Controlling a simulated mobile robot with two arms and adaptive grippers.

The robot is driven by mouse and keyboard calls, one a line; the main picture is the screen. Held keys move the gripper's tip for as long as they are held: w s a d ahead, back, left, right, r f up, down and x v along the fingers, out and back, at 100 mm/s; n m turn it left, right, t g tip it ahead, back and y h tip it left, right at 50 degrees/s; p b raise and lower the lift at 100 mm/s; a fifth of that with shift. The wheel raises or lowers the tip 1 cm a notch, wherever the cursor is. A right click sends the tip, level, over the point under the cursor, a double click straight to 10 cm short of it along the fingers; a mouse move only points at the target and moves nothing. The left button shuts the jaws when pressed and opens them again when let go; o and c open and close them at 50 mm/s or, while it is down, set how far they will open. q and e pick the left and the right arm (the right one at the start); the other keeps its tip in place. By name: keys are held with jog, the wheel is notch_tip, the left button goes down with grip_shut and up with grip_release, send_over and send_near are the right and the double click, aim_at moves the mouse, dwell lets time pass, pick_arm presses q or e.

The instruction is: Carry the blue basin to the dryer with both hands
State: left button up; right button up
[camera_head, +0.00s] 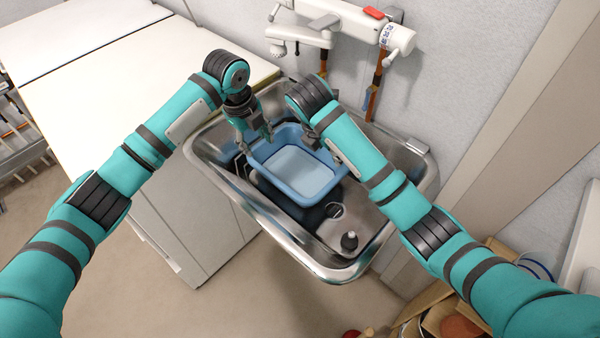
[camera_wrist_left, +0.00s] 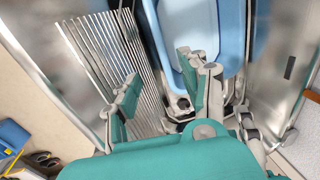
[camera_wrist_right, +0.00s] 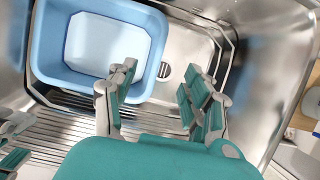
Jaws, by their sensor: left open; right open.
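The blue basin (camera_head: 299,172) sits upright in the metal sink, near its back, and looks empty. My left gripper (camera_head: 254,140) is open at the basin's back left corner. In the left wrist view its fingers (camera_wrist_left: 158,88) lie either side of the basin's near rim, one over the basin (camera_wrist_left: 205,25) and one over the slatted rack. My right gripper (camera_head: 332,146) is open at the basin's right back side. In the right wrist view its fingers (camera_wrist_right: 158,88) point down, one over the rim of the basin (camera_wrist_right: 62,82). I cannot tell whether either touches it. I cannot identify a dryer.
A white wall tap unit (camera_head: 340,22) hangs behind. A pale counter (camera_head: 110,85) stands left. The floor (camera_head: 245,295) in front is clear.

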aim_at(270, 175)
pick_arm(q)
jog(key=shift+w+d+f+b, duration=0.1)
jog(key=shift+f+b, duration=0.3)
jog(key=shift+f, duration=0.45)
pick_arm(e)
jog(key=shift+d+f, duration=0.1)
jog(key=shift+f, duration=0.75)
jog(key=shift+r, duration=0.1)
pick_arm(q)
jog(key=f, duration=0.5)
jog(key=w+d+f, duration=0.1)
jog(key=f, duration=0.5)
jog(key=w+d+f, duration=0.1)
jog(key=f, duration=0.5)
pick_arm(e)
jog(key=x, duration=1.7)
jog(key=shift+w+f, duration=0.1)
jog(key=shift+f, duration=0.15)
pick_arm(q)
jog(key=c, duration=0.9)
pick_arm(e)
jog(key=c, duration=0.9)
pick_arm(q)
grip_shut()
pick_arm(e)
grip_shut()
jog(key=shift+d, duration=0.1)
